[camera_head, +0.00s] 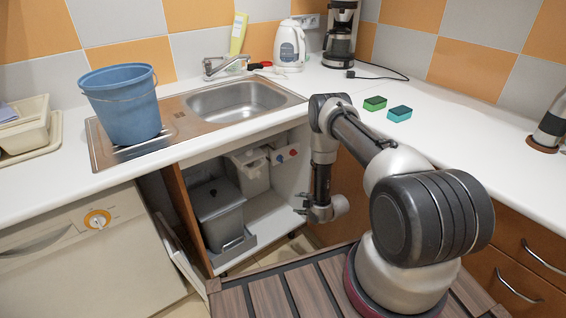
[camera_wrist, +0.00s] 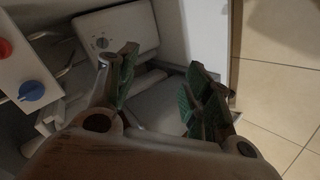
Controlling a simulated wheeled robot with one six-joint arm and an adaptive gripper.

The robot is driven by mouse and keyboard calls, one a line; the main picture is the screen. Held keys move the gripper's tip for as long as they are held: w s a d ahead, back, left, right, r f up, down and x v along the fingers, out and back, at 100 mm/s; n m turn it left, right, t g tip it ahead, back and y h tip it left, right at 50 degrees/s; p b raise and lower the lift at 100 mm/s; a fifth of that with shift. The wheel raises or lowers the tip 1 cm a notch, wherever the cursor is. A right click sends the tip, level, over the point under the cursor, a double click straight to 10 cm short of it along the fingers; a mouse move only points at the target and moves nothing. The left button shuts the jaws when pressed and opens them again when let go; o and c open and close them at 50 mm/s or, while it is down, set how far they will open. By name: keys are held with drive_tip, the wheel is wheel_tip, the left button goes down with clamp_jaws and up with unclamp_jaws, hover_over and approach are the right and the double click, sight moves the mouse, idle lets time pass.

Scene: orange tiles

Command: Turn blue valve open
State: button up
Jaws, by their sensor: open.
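The blue valve (camera_wrist: 31,90) is a round blue knob on a pale panel at the left of the wrist view. In the head view the blue valve (camera_head: 279,158) is a small spot inside the open cabinet under the sink. A red valve (camera_wrist: 5,48) sits just above it on the same panel, and it also shows in the head view (camera_head: 293,152). My gripper (camera_wrist: 158,88) is open with nothing between its green-padded fingers. It is to the right of the blue valve and apart from it. In the head view my gripper (camera_head: 301,203) is at the cabinet opening.
A grey bin (camera_head: 220,212) stands inside the cabinet, with the open cabinet door (camera_head: 185,218) at its left. A white box with a dial (camera_wrist: 112,36) is beyond my fingers. Tiled floor (camera_wrist: 285,90) lies clear at the right. The countertop (camera_head: 340,92) overhangs the cabinet.

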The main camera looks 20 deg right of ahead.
drive_tip(key=w+r+n+t+y, duration=0.1)
drive_tip(key=w+r+n+t, duration=0.15)
drive_tip(key=w+r, duration=0.3)
drive_tip(key=n+t+y, duration=0.2)
drive_tip(key=n+t, duration=0.2)
drive_tip(key=t, duration=0.1)
approach(282, 161)
drive_tip(key=w, duration=0.2)
drive_tip(key=shift+g, duration=0.25)
drive_tip(key=x, duration=0.7)
drive_tip(key=shift+w+a+r, duration=0.25)
drive_tip(key=shift+r, duration=0.05)
drive_tip(key=c, duration=1)
drive_tip(key=shift+c, duration=0.2)
